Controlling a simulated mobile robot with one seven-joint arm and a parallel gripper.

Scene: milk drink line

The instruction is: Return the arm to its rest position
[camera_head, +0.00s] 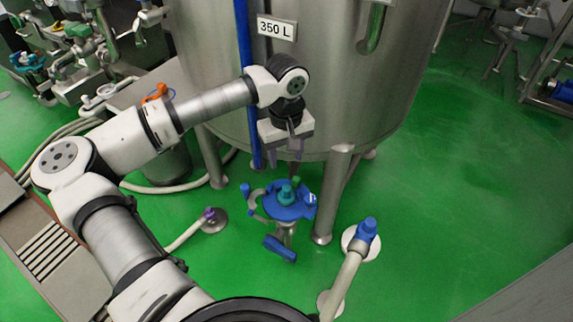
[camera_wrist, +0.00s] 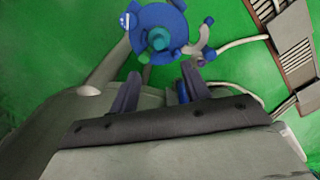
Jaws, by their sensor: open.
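My gripper (camera_head: 286,152) hangs from the raised white and grey arm, in front of the lower wall of the steel tank (camera_head: 345,80) marked 350 L. Its two fingers point down, stand apart and hold nothing. In the wrist view the gripper (camera_wrist: 158,84) shows the same gap between its dark fingers. Below it in the head view is a blue valve fitting (camera_head: 290,205) with a teal centre and blue handles. The fitting also shows beyond the fingertips in the wrist view (camera_wrist: 158,16), apart from them.
Tank legs (camera_head: 335,195) stand right of the blue fitting. A pipe with a blue cap (camera_head: 366,230) rises at lower right. A hose with a purple end (camera_head: 209,215) lies at left. Pumps and piping (camera_head: 80,50) crowd the upper left. Green floor (camera_head: 475,190) is open at right.

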